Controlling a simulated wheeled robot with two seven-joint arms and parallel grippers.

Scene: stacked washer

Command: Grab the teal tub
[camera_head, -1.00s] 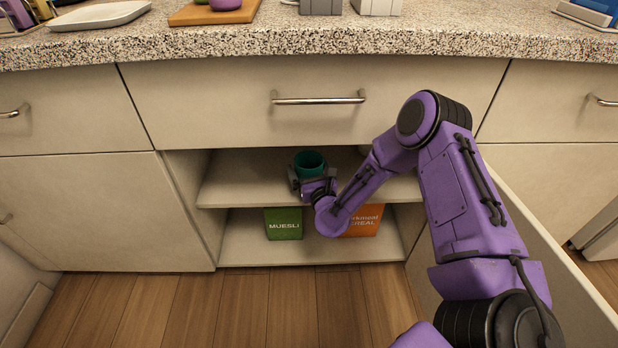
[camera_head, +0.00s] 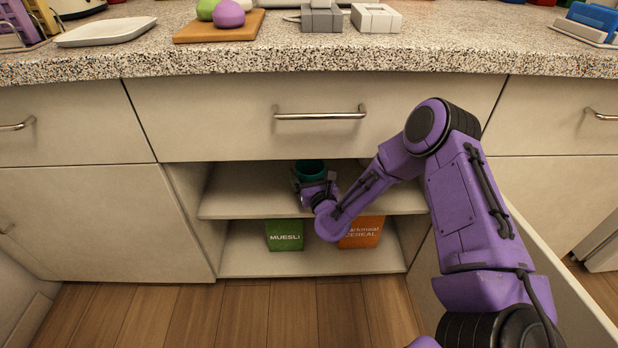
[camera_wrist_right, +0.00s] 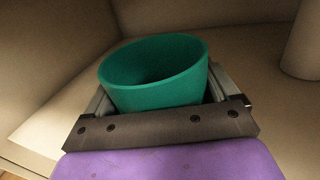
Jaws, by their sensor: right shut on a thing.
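The teal tub (camera_head: 311,168) is on or just above the upper shelf inside the open cabinet, under the drawer. It also shows large in the right wrist view (camera_wrist_right: 155,85), slightly tilted in the picture, with its open top facing up. My right gripper (camera_head: 312,180) is shut on the tub, with a finger on each side of it; the fingers also flank it in the right wrist view (camera_wrist_right: 165,100). The tub's base is hidden by the gripper, so I cannot tell whether it touches the shelf. My left gripper is not in view.
A green muesli box (camera_head: 285,235) and an orange cereal box (camera_head: 362,232) stand on the lower shelf. The closed drawer (camera_head: 315,135) overhangs the opening. The open cabinet door (camera_head: 555,275) is at the right. A pale object (camera_wrist_right: 303,45) stands beside the tub.

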